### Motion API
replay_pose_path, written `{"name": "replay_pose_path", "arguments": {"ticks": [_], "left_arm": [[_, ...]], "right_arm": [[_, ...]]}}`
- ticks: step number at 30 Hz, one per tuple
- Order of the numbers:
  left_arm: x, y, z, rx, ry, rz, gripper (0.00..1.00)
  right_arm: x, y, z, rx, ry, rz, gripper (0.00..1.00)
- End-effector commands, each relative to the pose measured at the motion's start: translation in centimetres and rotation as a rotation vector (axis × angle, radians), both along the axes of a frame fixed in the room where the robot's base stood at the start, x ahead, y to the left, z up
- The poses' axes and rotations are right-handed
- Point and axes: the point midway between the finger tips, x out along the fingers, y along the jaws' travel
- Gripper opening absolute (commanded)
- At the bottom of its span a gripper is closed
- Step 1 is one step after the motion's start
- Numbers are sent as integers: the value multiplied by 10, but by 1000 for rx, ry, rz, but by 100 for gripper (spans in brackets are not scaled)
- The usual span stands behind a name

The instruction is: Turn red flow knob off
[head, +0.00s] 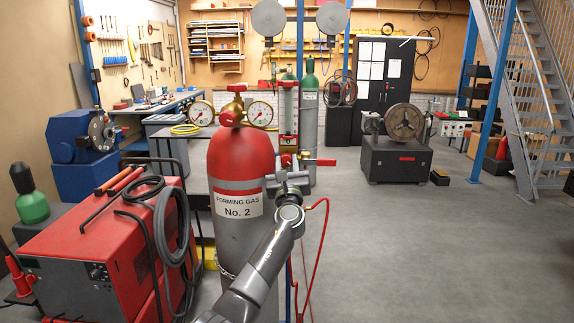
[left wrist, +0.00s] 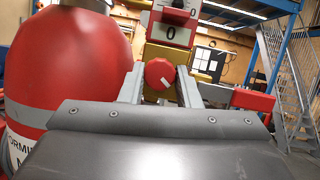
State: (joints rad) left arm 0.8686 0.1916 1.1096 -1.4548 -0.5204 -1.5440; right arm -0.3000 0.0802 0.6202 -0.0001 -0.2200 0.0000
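The red flow knob (left wrist: 160,74) is a round red knob with a pale mark, on a brass block below a counter reading 0 in the left wrist view. In the head view a small red knob (head: 286,160) sits at the bottom of the flowmeter (head: 289,112), beside the red and grey gas cylinder (head: 238,160). My left gripper (left wrist: 160,80) is open, one finger on each side of the knob, with small gaps seen beside it. In the head view my left gripper (head: 287,175) partly hides the area below the knob. My right gripper is not in view.
A red lever handle (head: 321,162) sticks out right of the flowmeter. Two round gauges (head: 260,113) stand above the cylinder. A red hose (head: 316,240) hangs at the right. A red welding machine (head: 95,245) stands left.

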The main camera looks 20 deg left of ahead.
Motion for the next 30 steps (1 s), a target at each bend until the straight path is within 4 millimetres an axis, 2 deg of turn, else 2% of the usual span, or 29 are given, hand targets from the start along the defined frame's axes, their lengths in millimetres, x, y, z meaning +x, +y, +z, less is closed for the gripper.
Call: {"name": "replay_pose_path", "arguments": {"ticks": [1,3,14,30], "left_arm": [[0,0,0,0,0,0,13],[0,0,0,0,0,0,7],[0,-1,-2,-65,-24,-1,7],[1,-4,-2,-488,-178,1,7]], "right_arm": [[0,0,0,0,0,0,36],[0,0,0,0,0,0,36],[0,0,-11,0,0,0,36],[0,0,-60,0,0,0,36]]}}
